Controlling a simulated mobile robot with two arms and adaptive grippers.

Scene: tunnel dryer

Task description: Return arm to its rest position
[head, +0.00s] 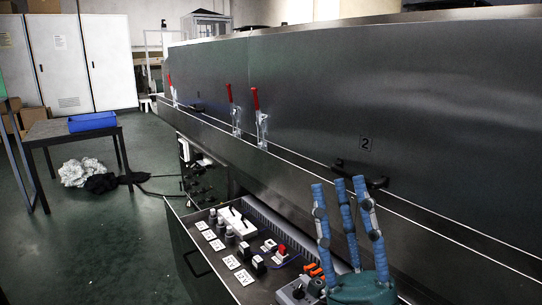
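My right gripper (338,182) stands at the lower right of the head view, in front of the dryer's long metal side. It has a teal palm and blue fingers that point up. The fingers are apart with nothing between them, so it is open and empty. The arm behind the palm is below the picture edge and hidden. My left gripper and its arm are not in view.
The dryer (330,110) has red-handled clamps (236,112) and black handles (360,177). An open control drawer (205,262) with switches juts out left of the gripper. A table (75,131) holds a blue tray (92,122). Green floor (90,245) is clear at the lower left.

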